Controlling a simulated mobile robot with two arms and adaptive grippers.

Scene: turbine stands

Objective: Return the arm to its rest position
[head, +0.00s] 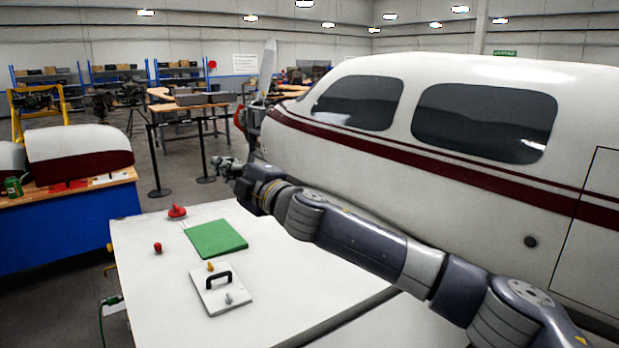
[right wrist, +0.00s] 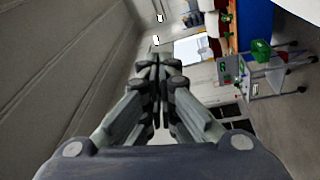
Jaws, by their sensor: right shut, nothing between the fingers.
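My right arm stretches from the lower right across the head view, alongside the aircraft. My right gripper (head: 226,167) is at its far end, raised above the back of the white table (head: 150,300) and shut on nothing. In the right wrist view the gripper fingers (right wrist: 158,65) are together, with nothing between them. My left gripper is not in view.
A white aircraft (head: 420,160) with a red stripe stands close behind my arm. On the table are a green mat (head: 215,238), a white plate with a black handle (head: 222,296), a red knob (head: 157,248) and a red disc-like part (head: 177,211). A blue workbench (head: 60,230) stands left.

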